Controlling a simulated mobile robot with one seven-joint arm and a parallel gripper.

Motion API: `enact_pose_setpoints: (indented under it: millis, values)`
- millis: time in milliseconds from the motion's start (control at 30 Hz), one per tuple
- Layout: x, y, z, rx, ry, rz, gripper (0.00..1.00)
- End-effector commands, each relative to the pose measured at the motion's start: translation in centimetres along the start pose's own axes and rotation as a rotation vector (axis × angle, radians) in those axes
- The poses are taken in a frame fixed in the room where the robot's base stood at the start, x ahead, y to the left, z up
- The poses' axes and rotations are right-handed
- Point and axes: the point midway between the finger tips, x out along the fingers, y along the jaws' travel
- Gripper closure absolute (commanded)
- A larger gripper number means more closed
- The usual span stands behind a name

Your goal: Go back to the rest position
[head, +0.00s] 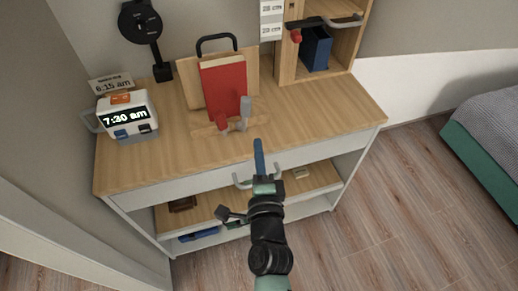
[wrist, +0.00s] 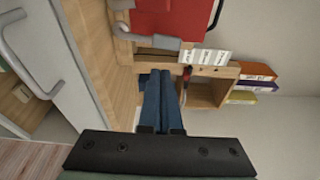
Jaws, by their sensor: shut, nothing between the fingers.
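My gripper (head: 258,146) is shut and empty. In the head view it reaches up from the bottom, its blue fingers in front of the front edge of the wooden desk top (head: 180,165). In the wrist view the shut fingers (wrist: 158,78) lie side by side, pointing away from the camera. A red book (head: 222,88) stands upright on the desk in a wooden holder, beyond my gripper; it also shows at the top of the wrist view (wrist: 170,18). Nothing is seen touching the fingers.
A wooden cubby (head: 290,60) with a blue item (head: 316,48) stands at the back right. A drawer handle (head: 238,182) juts out below the top. Open floor (head: 400,200) lies right, before a bed (head: 492,120).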

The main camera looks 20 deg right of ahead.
Motion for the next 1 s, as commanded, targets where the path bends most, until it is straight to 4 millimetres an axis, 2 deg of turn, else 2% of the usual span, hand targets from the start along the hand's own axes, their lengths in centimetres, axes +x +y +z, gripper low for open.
enact_pose_setpoints:
  millis: [633, 700, 767, 867, 967, 1000]
  values:
    - [0.0, 0.0, 0.0, 0.0, 0.0, 0.0, 1.0]
    - [0.3, -0.8, 0.3, -0.016, -0.006, -0.012, 1.0]
    - [0.8, -2.4, 0.8, -0.051, -0.019, -0.038, 1.0]
    - [2.0, -7.1, 2.4, -0.168, -0.054, -0.112, 1.0]
    - [2.9, -14.1, 4.7, -0.349, -0.084, -0.223, 1.0]
    - [3.0, -17.1, 5.6, -0.43, -0.087, -0.272, 1.0]
